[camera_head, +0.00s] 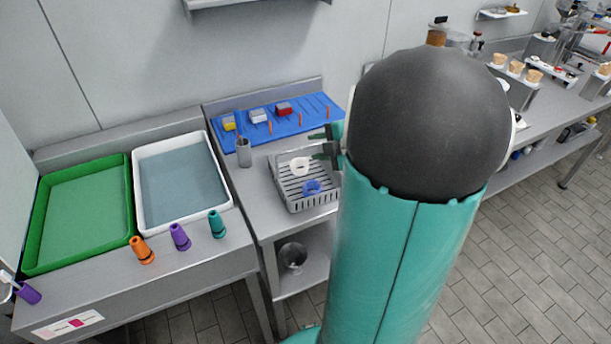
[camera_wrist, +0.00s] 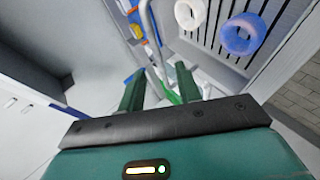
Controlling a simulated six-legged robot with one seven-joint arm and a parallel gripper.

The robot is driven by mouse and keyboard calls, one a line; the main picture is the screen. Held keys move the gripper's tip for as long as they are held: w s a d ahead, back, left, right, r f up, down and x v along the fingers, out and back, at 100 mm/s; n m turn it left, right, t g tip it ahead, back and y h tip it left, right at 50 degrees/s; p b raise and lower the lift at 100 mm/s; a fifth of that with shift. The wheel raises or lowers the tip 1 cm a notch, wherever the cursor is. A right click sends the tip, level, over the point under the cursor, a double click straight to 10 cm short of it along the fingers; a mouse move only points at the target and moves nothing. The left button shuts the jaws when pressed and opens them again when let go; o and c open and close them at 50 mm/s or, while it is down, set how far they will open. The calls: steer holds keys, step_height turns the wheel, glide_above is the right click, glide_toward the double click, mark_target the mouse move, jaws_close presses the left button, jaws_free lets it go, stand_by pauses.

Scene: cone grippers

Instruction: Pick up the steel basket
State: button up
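The steel basket (camera_head: 313,207) is a grey slotted tray on the steel table, right of centre in the head view. It holds a white ring (camera_head: 299,166) and a blue ring (camera_head: 312,187). My gripper (camera_head: 325,145) is at the basket's back right, with its dark green fingers apart. In the wrist view my gripper (camera_wrist: 158,78) is open. A thin curved grey bar, seemingly the basket's handle (camera_wrist: 150,30), runs down toward the space between the fingers. Whether it touches them I cannot tell. The slotted basket floor (camera_wrist: 212,30) shows at the upper right. My arm hides the basket's right side.
A blue mat (camera_head: 275,128) with small blocks and orange pegs lies behind the basket. A grey cup (camera_head: 244,153) stands left of it. Green (camera_head: 38,225) and white (camera_head: 143,183) trays and several coloured cones (camera_head: 180,238) are further left. A wire bowl (camera_head: 292,256) sits on the lower shelf.

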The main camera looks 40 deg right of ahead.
mark_target(308, 146)
steer(key=x, duration=0.5)
steer(key=shift+f, duration=0.1)
steer(key=shift+c, duration=0.4)
steer(key=shift+d, duration=0.1)
jaws_close()
stand_by(0.8)
